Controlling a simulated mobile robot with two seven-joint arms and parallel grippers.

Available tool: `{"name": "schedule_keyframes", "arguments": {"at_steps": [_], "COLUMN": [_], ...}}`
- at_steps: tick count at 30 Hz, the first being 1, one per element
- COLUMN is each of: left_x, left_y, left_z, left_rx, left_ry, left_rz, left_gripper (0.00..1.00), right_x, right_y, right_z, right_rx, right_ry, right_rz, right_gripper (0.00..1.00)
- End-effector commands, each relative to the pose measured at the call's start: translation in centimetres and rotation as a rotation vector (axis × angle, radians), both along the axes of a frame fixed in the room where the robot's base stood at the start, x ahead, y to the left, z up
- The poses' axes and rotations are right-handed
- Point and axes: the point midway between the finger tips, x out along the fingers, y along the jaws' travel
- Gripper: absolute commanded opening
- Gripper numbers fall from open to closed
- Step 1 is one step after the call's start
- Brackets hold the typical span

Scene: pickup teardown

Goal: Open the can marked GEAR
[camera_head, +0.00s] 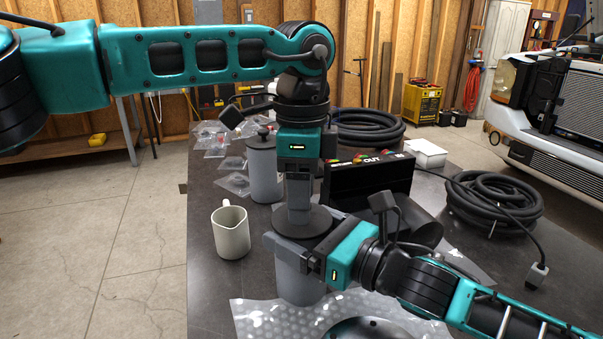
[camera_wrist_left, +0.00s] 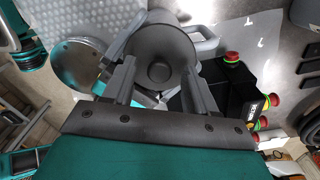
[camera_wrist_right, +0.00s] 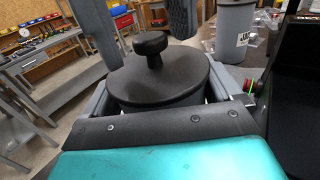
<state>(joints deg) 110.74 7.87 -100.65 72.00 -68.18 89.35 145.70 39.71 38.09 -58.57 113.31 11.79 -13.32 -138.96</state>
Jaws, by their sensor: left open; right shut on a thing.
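A grey can (camera_head: 301,283) with a dark lid (camera_head: 310,222) stands at the front of the table in the head view. My right gripper (camera_head: 302,252) is shut on its body, below the lid. The right wrist view shows the lid (camera_wrist_right: 155,78) flat on top, with its round knob (camera_wrist_right: 150,46). My left gripper (camera_head: 299,203) points down over this lid. Its open fingers show on both sides of the knob in the right wrist view. A second grey lidded can (camera_head: 265,174) stands farther back; its label shows in the right wrist view (camera_wrist_right: 234,32) but is unreadable. No marking is visible on the held can.
A cream mug (camera_head: 231,235) stands left of the held can. Bubble wrap (camera_head: 262,318) and a round dark object (camera_head: 370,330) lie in front. A black box with red buttons (camera_head: 372,180) stands behind. Coiled hoses (camera_head: 495,200) lie at right.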

Motion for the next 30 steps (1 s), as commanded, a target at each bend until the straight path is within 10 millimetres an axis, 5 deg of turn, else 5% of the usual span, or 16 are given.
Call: {"name": "schedule_keyframes", "arguments": {"at_steps": [8,25,30], "left_x": [0.00,0.02,0.03], "left_y": [0.02,0.01,0.01], "left_z": [-0.14,-0.10,-0.08], "left_rx": [0.000,0.000,0.000], "left_ry": [0.000,-0.001,-0.001], "left_rz": [0.000,0.000,0.000], "left_gripper": [0.57,0.02,0.00], "right_x": [-0.01,-0.01,-0.02], "right_y": [0.01,0.01,0.01], "right_z": [-0.03,-0.02,-0.02], "right_rx": [0.000,0.000,0.000], "right_ry": [0.001,0.000,0.000], "right_rz": [0.000,0.000,0.000], "right_gripper": [0.37,0.37,0.37]}}
